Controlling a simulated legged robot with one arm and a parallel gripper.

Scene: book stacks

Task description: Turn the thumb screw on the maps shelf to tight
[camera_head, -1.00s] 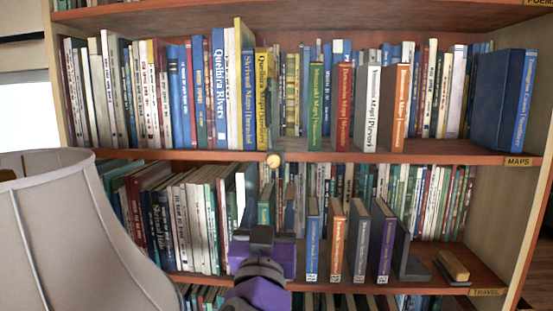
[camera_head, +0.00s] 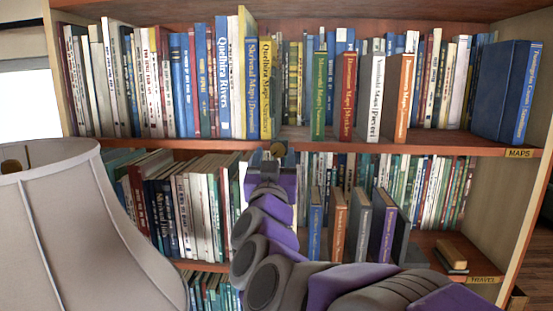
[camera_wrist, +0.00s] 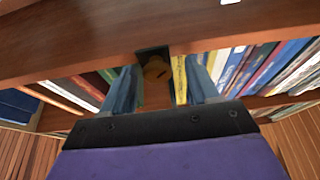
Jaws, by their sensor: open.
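The brass-coloured thumb screw (camera_head: 279,149) sits on the front edge of the maps shelf (camera_head: 440,149), mostly hidden behind my gripper in the head view. In the wrist view the round screw (camera_wrist: 156,70) shows on a dark mount (camera_wrist: 152,50) at the shelf edge. My gripper (camera_wrist: 160,72) is open, its two blue-grey fingers on either side of the screw in the picture. Gaps show between the screw and both fingers; I cannot tell how far the tips reach along it. In the head view my gripper (camera_head: 268,164) is raised to the shelf edge.
Books stand close above the screw, among them a yellow one (camera_head: 265,90). Below is a travel shelf with upright books (camera_head: 337,225) and a small lying stack (camera_head: 452,252). A lampshade (camera_head: 85,235) stands at the front left. The MAPS label (camera_head: 519,153) is at right.

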